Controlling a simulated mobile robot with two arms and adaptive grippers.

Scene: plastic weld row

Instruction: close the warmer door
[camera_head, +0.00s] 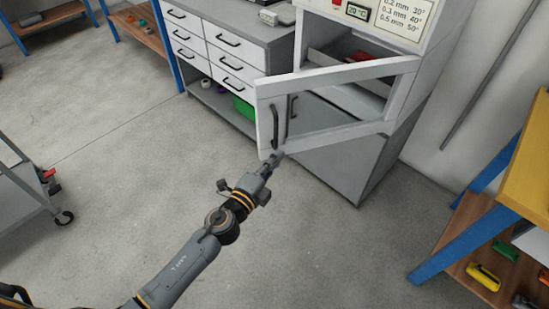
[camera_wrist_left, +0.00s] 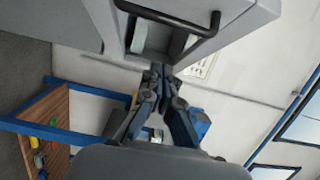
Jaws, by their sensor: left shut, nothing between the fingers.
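The warmer door (camera_head: 345,133), a pale grey frame around a see-through pane, stands swung out from the warmer (camera_head: 415,62). Its black handle (camera_head: 274,126) is on the left upright of the frame. Behind it, the warmer's opening shows a shelf with a red item inside. My left gripper (camera_head: 277,156) is shut and empty, at the lower left corner of the door, below the handle; I cannot tell whether it touches. In the left wrist view its fingers (camera_wrist_left: 158,74) are together, just below a pale panel with a black handle (camera_wrist_left: 172,24). My right gripper is not in view.
A drawer cabinet (camera_head: 215,47) stands left of the warmer. A blue-framed bench (camera_head: 455,245) with tools on its lower shelf is at the right. A grey cart (camera_head: 20,200) is at the left edge. The floor (camera_head: 330,240) in front is clear.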

